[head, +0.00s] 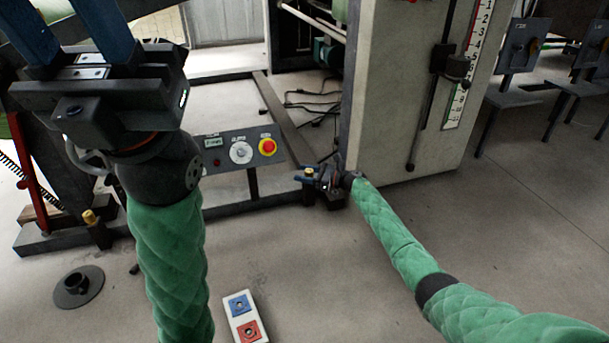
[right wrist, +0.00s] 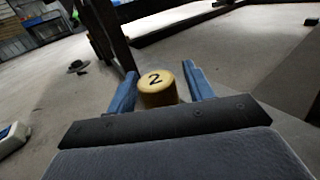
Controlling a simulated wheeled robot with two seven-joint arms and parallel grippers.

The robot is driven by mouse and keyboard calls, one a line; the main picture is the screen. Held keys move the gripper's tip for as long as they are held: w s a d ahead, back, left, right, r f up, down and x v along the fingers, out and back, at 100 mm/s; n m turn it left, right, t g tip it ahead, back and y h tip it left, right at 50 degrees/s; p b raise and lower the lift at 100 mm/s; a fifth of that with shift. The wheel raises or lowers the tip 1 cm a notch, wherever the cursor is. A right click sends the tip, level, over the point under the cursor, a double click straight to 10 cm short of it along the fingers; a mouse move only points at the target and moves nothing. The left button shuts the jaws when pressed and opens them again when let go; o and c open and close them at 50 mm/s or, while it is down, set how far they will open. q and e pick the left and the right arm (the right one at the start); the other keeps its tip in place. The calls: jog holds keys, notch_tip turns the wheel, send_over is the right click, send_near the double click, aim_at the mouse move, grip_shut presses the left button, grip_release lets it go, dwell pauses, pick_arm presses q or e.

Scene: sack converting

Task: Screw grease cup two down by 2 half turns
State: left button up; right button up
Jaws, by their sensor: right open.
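Grease cup two (right wrist: 158,90) is a brass-yellow cap with a black "2" on its top. In the right wrist view it stands between the two blue fingers of my right gripper (right wrist: 162,88), with a gap at the right finger; whether the left finger touches it I cannot tell. In the head view the cup (head: 309,171) is a small yellow spot at my right gripper (head: 306,173), low beside the machine frame. My left gripper (head: 75,35) is raised large at the upper left of the head view; its blue fingers stand apart, with the tips out of frame.
A control panel (head: 240,149) with a red-yellow stop button stands left of the right gripper. Another brass cup (head: 89,217) sits on a post at the left. A grey cabinet (head: 400,100) rises behind my right arm. A box with blue and red buttons (head: 244,316) lies on open floor.

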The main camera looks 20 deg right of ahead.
jog(key=c, duration=1)
